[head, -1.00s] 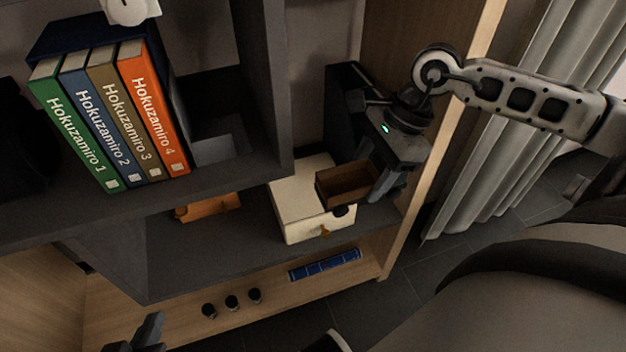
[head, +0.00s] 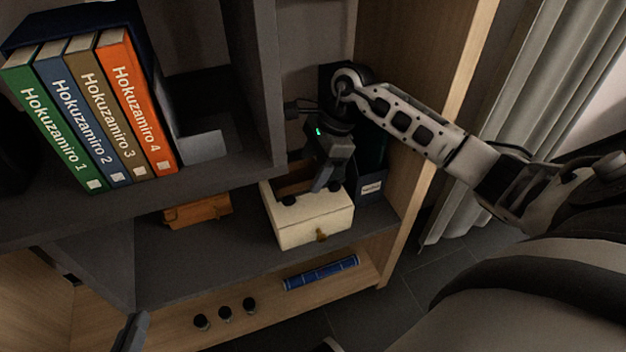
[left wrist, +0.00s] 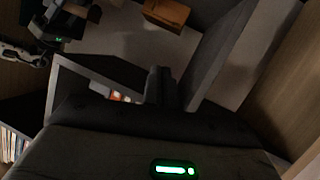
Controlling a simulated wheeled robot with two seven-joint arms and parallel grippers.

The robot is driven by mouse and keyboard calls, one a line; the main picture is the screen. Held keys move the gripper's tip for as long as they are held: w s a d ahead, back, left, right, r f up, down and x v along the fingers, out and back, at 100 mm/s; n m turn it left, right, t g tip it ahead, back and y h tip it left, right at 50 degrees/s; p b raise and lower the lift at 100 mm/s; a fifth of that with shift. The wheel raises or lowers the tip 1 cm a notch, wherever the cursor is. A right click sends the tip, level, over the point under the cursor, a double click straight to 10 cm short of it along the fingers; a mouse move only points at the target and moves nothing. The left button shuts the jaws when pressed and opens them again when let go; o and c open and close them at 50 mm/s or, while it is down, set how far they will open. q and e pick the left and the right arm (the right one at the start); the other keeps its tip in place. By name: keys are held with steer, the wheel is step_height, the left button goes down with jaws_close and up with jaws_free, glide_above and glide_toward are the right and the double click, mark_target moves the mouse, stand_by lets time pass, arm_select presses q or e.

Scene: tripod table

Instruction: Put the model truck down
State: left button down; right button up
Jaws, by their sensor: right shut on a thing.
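The model truck (head: 293,188), a brown open-topped body with dark wheels, is at the top of the cream box with a small drawer knob (head: 318,221). My right gripper (head: 321,184) is shut on the truck from above and hides much of it. I cannot tell whether the wheels touch the box top. My left gripper (head: 131,333) is only partly in the head view, low at the left, far from the truck. In the left wrist view its fingers (left wrist: 160,86) are together, with nothing seen between them.
Several Hokuzamiro books (head: 85,110) stand on the upper left shelf. A shelf divider (head: 250,80) rises left of my right gripper. An orange-brown object (head: 198,211) lies left of the cream box. A blue item (head: 321,272) and small dark knobs (head: 225,313) are on the lower shelf.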

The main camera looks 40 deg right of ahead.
step_height(320, 180, down, 3)
steer(key=shift+r+b, duration=0.1)
steer(key=shift+b, duration=0.3)
steer(key=o, duration=1.1)
arm_select(q)
steer(key=shift+w+d+r+t, duration=0.1)
steer(key=shift+d+r+t, duration=0.15)
steer(key=shift+r, duration=0.2)
arm_select(e)
steer(key=shift+o, duration=0.3)
